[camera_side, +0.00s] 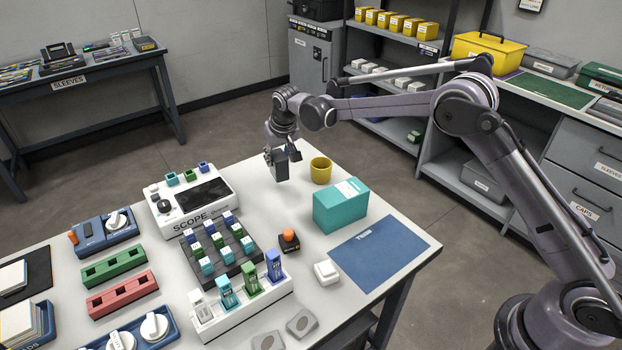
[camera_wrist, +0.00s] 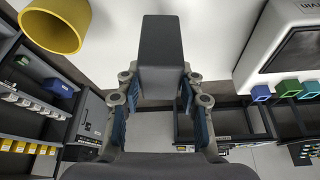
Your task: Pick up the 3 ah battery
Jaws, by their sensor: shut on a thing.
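My gripper (camera_side: 282,155) is shut on a dark grey block (camera_side: 279,168) and holds it above the far edge of the white table (camera_side: 330,205). In the wrist view the block (camera_wrist: 162,58) stands between the two blue-padded fingers of my gripper (camera_wrist: 157,95). The block is plain on the faces I see; no capacity label can be read, so I cannot tell whether it is the 3 ah battery. The fingers hide part of its lower sides.
A yellow cup (camera_side: 321,171) stands right of the held block, with a teal box (camera_side: 341,207) in front of it. The white scope (camera_side: 188,200) is to the left. A dark rack of small coloured blocks (camera_side: 222,249) lies nearer. The blue mat (camera_side: 380,253) is bare.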

